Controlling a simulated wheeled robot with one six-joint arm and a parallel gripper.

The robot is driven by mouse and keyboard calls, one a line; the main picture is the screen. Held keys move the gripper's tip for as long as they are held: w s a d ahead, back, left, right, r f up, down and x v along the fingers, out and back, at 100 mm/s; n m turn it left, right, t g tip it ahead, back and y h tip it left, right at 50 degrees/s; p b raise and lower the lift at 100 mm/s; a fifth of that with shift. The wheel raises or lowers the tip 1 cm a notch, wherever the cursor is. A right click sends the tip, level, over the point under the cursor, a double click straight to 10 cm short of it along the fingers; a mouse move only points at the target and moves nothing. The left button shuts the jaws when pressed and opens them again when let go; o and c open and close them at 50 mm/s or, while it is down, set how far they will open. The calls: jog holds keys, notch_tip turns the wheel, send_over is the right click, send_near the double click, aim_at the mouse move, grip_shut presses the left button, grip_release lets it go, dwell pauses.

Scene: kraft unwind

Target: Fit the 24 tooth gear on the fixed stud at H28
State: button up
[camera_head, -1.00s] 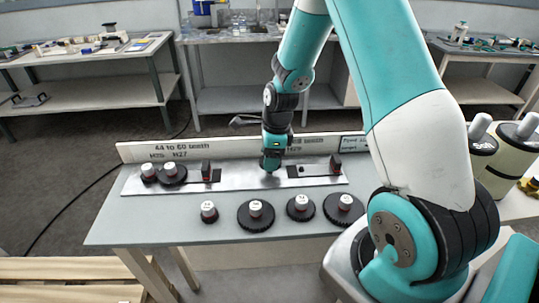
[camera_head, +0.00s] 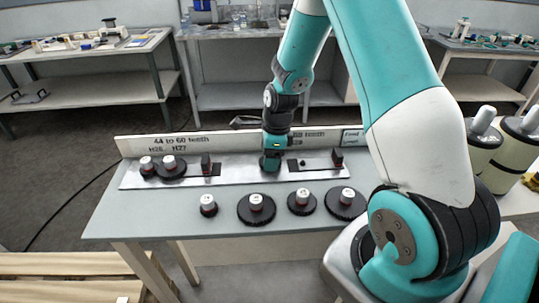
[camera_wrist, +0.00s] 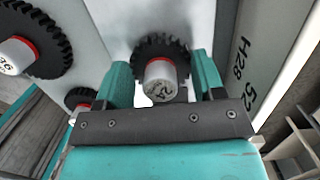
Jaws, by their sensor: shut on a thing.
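My gripper (camera_head: 271,166) is over the middle of the metal plate (camera_head: 240,178), low and close to it. In the wrist view my gripper (camera_wrist: 164,82) is shut on the white hub of the 24 tooth gear (camera_wrist: 158,50). The gear is dark and toothed, with a red ring and "24" on the hub. The H28 label (camera_wrist: 240,55) shows on the board to the right of the gear. The stud at H28 is not visible, and I cannot tell whether the gear touches it. The gear is hidden in the head view.
Two gears (camera_head: 171,167) stand on the plate's left end. Several loose gears (camera_head: 256,209) stand along the table's front. The labelled board (camera_head: 225,141) runs behind the plate.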

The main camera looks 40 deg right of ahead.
jog(key=shift+f, duration=0.25)
dwell(0.3)
jog(key=o, duration=1.3)
jog(key=r, duration=0.5)
jog(key=s+d+r+b, duration=0.1)
jog(key=r, duration=0.5)
jog(key=d+r, duration=0.1)
jog(key=r, duration=0.5)
jog(key=shift+s+d+r, duration=0.1)
jog(key=shift+s+r, duration=0.05)
jog(key=shift+s, duration=0.1)
jog(key=s+a+r+n+y, duration=0.15)
jog(key=s+a+n, duration=0.25)
jog(key=a+n, duration=0.4)
jog(key=s+a+r+n, duration=0.2)
jog(key=s+a+n, duration=0.2)
jog(key=a+n, duration=0.4)
jog(key=s+a+n, duration=0.3)
jog(key=s+n, duration=0.1)
jog(key=n, duration=0.1)
jog(key=s+a+n+y, duration=0.1)
jog(key=s+a+n, duration=0.1)
jog(key=s+n, duration=0.2)
jog(key=s+a+r+n+g, duration=0.1)
jog(key=s+a+n, duration=0.2)
jog(key=s+n, duration=0.2)
jog(key=shift+a+n, duration=0.35)
jog(key=shift+n, duration=0.65)
